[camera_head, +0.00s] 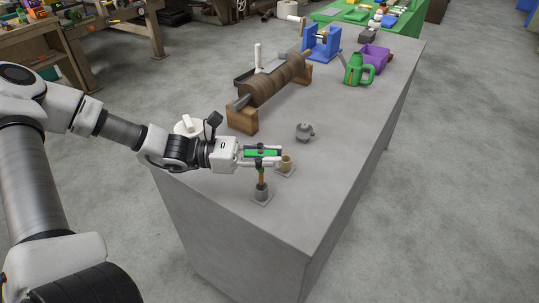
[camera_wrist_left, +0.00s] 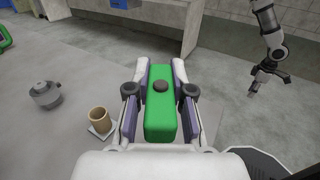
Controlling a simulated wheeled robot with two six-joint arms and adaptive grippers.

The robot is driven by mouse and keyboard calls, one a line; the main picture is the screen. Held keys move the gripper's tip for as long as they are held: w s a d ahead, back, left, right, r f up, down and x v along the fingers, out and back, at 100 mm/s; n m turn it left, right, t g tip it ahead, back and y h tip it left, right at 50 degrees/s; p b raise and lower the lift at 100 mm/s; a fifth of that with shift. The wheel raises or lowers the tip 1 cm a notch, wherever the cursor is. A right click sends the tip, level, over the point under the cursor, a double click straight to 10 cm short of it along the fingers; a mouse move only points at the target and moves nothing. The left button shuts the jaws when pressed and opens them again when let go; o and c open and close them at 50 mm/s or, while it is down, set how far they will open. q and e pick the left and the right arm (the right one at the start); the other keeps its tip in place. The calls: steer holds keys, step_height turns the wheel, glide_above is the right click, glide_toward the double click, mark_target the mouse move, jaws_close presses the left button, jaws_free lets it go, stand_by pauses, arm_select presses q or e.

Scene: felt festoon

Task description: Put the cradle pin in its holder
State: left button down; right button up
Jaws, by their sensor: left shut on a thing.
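My left gripper (camera_head: 262,153) is shut on a green block-shaped handle (camera_wrist_left: 160,115) with a dark round knob on top, which I take to be the cradle pin. In the head view, an orange-brown shaft (camera_head: 262,176) shows below the handle, upright over a grey round holder (camera_head: 261,192) on a small square plate. I cannot tell how far the shaft sits inside the holder. The gripper hides that holder in the left wrist view. My right gripper (camera_wrist_left: 269,84) shows small, away from the table; its jaw state is unclear.
A tan cup (camera_head: 286,163) on a square plate stands close behind the gripper. A small grey pot (camera_head: 304,131) stands beyond it. A brown roller (camera_head: 272,82) on wooden blocks, a green watering can (camera_head: 358,69) and a purple bin (camera_head: 376,58) are farther back. The right table edge is clear.

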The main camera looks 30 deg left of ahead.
arm_select(q)
steer(key=shift+f+b, duration=2.3)
steer(key=shift+f, duration=0.2)
steer(key=c, duration=0.9)
jaws_free()
steer(key=shift+r, duration=0.1)
steer(key=shift+c, duration=0.2)
steer(key=shift+r, duration=0.1)
step_height(320, 180, up, 10)
steer(key=shift+f, duration=0.1)
